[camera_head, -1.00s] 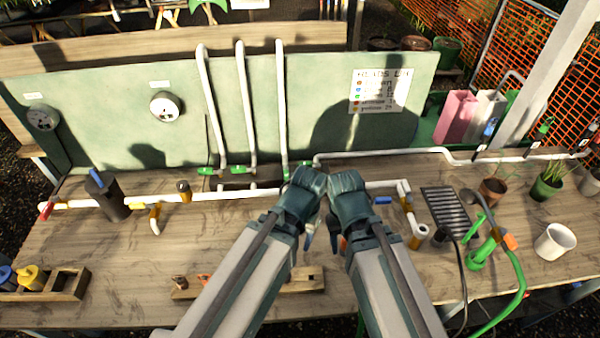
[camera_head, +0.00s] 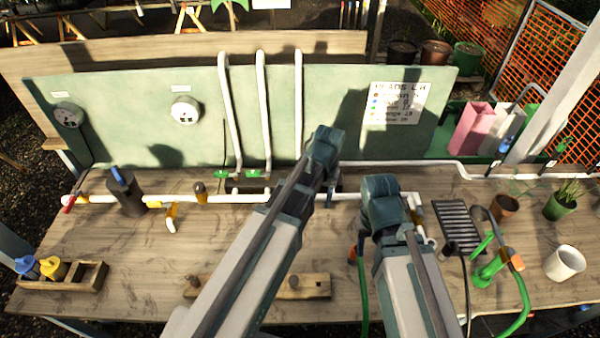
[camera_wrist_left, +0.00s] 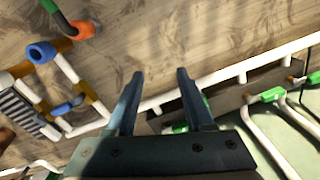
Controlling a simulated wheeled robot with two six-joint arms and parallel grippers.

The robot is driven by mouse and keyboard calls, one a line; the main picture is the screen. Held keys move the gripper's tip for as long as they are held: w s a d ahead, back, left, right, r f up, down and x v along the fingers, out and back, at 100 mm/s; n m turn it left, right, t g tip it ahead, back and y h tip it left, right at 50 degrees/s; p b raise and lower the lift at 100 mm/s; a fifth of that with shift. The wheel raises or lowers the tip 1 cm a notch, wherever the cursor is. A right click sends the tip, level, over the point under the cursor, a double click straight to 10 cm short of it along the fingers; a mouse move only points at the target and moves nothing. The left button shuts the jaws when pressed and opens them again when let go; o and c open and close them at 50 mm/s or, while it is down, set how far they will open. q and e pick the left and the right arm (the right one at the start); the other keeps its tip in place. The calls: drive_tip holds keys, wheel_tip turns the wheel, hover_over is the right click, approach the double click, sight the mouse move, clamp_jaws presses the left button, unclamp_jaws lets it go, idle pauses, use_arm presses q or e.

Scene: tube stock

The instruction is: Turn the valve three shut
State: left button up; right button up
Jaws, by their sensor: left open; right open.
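Three white upright pipes stand against the green panel. Green valve handles (camera_head: 226,174) (camera_head: 252,173) show at the feet of the left and middle pipes. The foot of the right pipe (camera_head: 298,105) is hidden behind my left arm. My left gripper (camera_wrist_left: 160,75) is open and empty in the left wrist view, its fingers over the bench by the white bench pipe. A green handle (camera_wrist_left: 180,127) shows partly beside its right finger, and two others (camera_wrist_left: 267,95) (camera_wrist_left: 315,77) lie further right. My right gripper (camera_head: 384,200) is to the right; its fingers are hidden.
A grey cylinder (camera_head: 127,197) with a blue handle stands at left on the bench pipe. A wooden rack (camera_head: 85,281) holds blue and yellow items. A black grate (camera_head: 460,225), green hose (camera_head: 521,300) and white cup (camera_head: 564,264) are at right. The front middle of the bench is partly clear.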

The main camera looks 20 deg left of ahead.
use_arm(q)
drive_tip(key=w+a+r+n+p, duration=0.4)
drive_tip(key=w+a+r+p, duration=0.15)
drive_tip(key=w+a, duration=0.5)
drive_tip(key=shift+h, duration=0.3)
drive_tip(key=f+b, duration=0.4)
drive_tip(key=w+d+f+b, duration=0.1)
drive_tip(key=f+b, duration=0.3)
drive_tip(key=b, duration=0.1)
drive_tip(key=f+b, duration=0.5)
drive_tip(key=shift+w+d+f, duration=0.1)
drive_tip(key=shift+w+d, duration=0.15)
drive_tip(key=shift+w, duration=0.05)
clamp_jaws()
idle(0.5)
